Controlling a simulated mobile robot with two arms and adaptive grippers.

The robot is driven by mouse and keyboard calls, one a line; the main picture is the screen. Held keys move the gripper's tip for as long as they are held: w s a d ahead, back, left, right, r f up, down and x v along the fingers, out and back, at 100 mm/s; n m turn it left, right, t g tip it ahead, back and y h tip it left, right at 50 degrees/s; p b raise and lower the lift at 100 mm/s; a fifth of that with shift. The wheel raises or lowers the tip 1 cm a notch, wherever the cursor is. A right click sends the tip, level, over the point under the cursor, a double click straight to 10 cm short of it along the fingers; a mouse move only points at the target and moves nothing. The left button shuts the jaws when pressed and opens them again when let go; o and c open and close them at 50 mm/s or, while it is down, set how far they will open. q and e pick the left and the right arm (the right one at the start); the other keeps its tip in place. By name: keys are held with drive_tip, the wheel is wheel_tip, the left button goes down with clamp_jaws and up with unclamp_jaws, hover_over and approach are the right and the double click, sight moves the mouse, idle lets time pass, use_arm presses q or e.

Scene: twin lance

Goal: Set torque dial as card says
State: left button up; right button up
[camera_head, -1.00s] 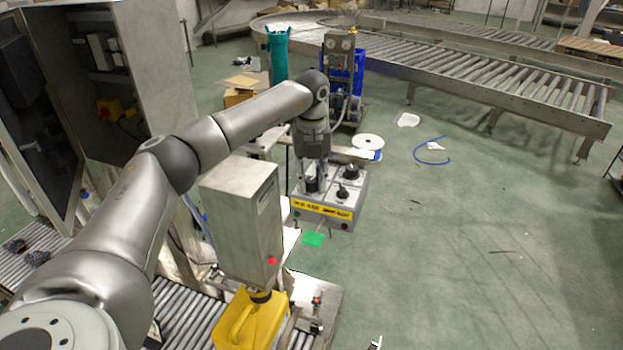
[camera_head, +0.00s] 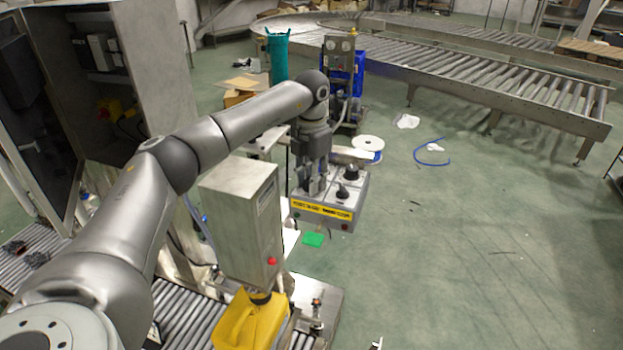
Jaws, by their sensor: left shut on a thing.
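A grey control box (camera_head: 352,212) with a yellow label strip (camera_head: 321,210) on its front stands right of the middle. Black dials sit on its top; one dial (camera_head: 343,192) shows near the front and another (camera_head: 351,173) behind it. My left gripper (camera_head: 313,190) points down over the left part of the box top and is shut on a dial there, which the fingers mostly hide. My right gripper is not in view.
A white spool (camera_head: 367,143) lies behind the box. Roller conveyors (camera_head: 480,80) run across the back. The floor at right is mostly clear.

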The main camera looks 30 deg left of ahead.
use_arm(q)
drive_tip(key=m, duration=0.5)
drive_tip(key=shift+m, duration=0.3)
drive_tip(key=m, duration=0.5)
drive_tip(key=shift+r, duration=0.1)
idle(0.3)
drive_tip(key=o, duration=1)
drive_tip(key=shift+r, duration=0.1)
wheel_tip(320, 180, up, 12)
drive_tip(key=shift+f, duration=0.15)
